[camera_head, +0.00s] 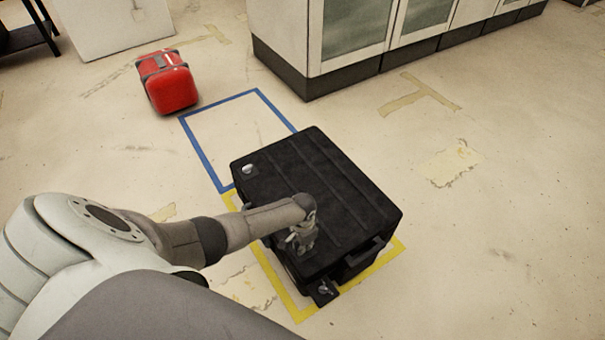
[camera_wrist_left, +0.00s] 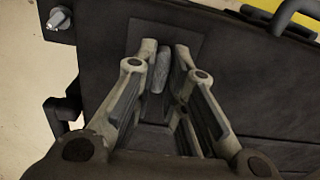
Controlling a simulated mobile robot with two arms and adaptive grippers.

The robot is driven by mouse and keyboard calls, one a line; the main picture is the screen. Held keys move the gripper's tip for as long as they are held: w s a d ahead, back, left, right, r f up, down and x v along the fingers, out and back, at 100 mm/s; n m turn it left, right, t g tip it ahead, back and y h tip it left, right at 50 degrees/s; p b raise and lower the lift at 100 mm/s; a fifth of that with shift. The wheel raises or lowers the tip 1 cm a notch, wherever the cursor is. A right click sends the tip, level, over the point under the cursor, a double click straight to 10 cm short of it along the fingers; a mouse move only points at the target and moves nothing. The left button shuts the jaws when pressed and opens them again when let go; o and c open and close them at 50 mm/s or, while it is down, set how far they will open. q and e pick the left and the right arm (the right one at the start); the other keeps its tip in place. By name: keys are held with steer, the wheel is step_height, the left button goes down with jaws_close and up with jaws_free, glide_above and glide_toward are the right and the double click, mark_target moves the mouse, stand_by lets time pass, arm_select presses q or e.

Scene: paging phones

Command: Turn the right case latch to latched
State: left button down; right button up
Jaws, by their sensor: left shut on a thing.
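A black case (camera_head: 340,190) with a ribbed lid stands on the floor. My left gripper (camera_head: 302,243) reaches down onto the lid near its front edge. In the left wrist view its fingers (camera_wrist_left: 160,75) are shut on a grey latch handle (camera_wrist_left: 161,70), set on a dark square plate. This handle is hidden by the gripper in the head view. Another silver knob (camera_head: 248,169) is on the lid's left corner. A further silver knob (camera_head: 323,290) sits on a tab at the case's near corner. My right gripper is not in view.
Yellow tape (camera_head: 284,293) on the floor borders the case. A blue taped square (camera_head: 205,158) behind it is empty. A red case (camera_head: 171,86) stands beyond. Cabinets (camera_head: 330,65) stand at the back. The floor at the right is clear.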

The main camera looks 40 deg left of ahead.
arm_select(q)
steer(key=c, duration=1.5)
jaws_free()
step_height(320, 180, up, 12)
